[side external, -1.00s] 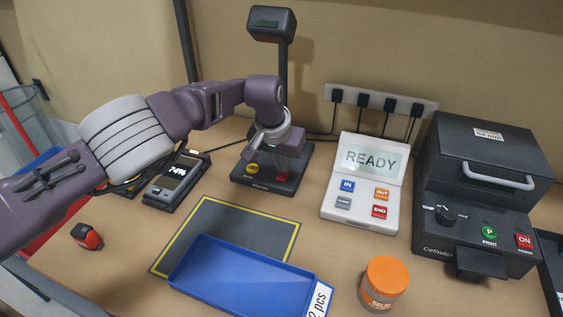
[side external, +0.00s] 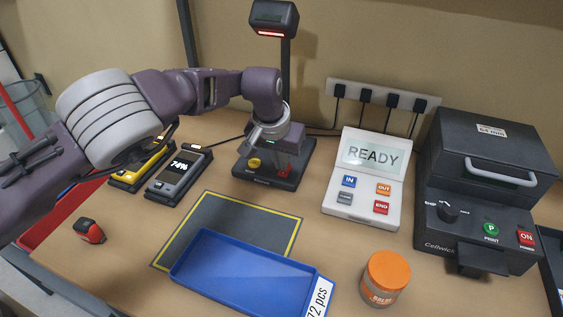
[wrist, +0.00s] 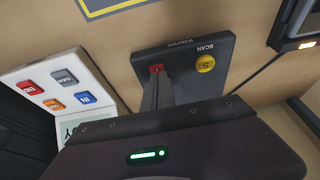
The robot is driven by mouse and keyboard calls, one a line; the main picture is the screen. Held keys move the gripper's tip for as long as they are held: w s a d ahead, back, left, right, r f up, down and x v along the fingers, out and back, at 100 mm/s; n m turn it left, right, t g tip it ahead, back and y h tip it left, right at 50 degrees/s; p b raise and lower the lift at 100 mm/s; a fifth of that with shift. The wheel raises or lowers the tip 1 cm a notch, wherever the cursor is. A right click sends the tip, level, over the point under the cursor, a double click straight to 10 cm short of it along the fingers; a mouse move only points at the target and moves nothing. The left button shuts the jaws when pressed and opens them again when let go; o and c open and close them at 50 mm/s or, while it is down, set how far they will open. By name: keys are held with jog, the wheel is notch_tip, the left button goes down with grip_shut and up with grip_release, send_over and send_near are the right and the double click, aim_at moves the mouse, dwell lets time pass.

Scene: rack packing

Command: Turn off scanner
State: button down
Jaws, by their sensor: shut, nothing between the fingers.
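The scanner is a dark head (side external: 273,18) on a post above a black base (side external: 262,180), at the back centre of the side view. A red light glows under its head. The wrist view shows the base (wrist: 190,52) with a yellow SCAN button (wrist: 205,63) and a small red button (wrist: 155,68). My gripper (wrist: 157,78) is shut and empty, pointing down at the red button. Its fingertips are at or just over the button and partly cover it; I cannot tell whether they touch.
A blue tray (side external: 245,290) and an orange-lidded jar (side external: 386,275) are in front. Handheld devices (side external: 178,178) lie left; a small red item (side external: 89,231) is front left.

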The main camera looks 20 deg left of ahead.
jog(key=v, duration=1.2)
jog(key=shift+w+r, duration=0.2)
jog(key=shift+r, duration=0.25)
jog(key=shift+w+r, duration=0.15)
jog(key=shift+w, duration=0.6)
jog(key=x, duration=1.4)
jog(key=shift+s+a, duration=0.1)
jog(key=shift+s, duration=0.25)
